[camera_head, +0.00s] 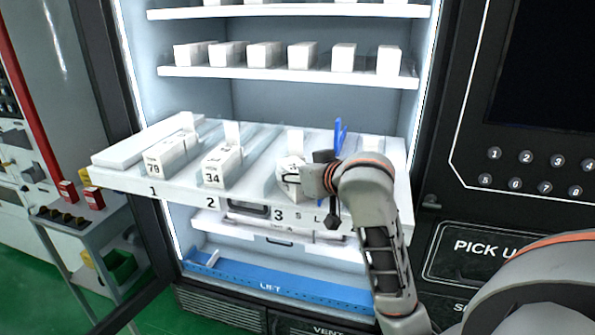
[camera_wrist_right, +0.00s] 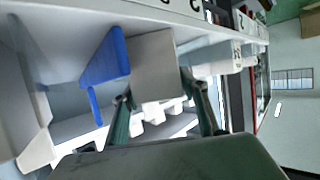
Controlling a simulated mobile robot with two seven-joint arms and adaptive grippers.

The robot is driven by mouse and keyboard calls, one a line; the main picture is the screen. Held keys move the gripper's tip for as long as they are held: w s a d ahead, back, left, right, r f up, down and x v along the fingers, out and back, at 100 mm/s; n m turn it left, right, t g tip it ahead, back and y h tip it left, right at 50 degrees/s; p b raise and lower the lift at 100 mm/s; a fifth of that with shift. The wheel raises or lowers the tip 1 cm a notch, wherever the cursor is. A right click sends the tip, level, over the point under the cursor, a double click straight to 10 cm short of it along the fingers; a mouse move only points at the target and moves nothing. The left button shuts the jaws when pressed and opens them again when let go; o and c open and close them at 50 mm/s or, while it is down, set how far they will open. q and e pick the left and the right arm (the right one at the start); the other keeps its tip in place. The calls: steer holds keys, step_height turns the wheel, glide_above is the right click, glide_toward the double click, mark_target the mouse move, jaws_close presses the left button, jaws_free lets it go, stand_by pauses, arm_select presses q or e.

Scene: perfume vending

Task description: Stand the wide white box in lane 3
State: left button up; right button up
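The wide white box (camera_head: 288,166) is at the front of lane 3 on the pulled-out white shelf (camera_head: 255,205), above the number 3. My right gripper (camera_head: 293,179) reaches in from the right and hides part of the box. In the right wrist view, the pale box (camera_wrist_right: 160,65) lies between the two dark green fingers (camera_wrist_right: 165,95), which appear to press on its sides. I cannot tell whether its base touches the shelf. My left gripper is not in view.
Boxes marked 79 (camera_head: 171,153) and 34 (camera_head: 221,166) stand in lanes 1 and 2. A blue upright piece (camera_head: 339,136) stands just right of lane 3, close to my gripper. Upper shelves hold small white boxes (camera_head: 303,54). A keypad panel (camera_head: 525,168) is at right.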

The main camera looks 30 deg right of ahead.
steer(key=shift+o, duration=0.6)
steer(key=shift+r, duration=0.1)
step_height(320, 180, up, 10)
steer(key=shift+f, duration=0.1)
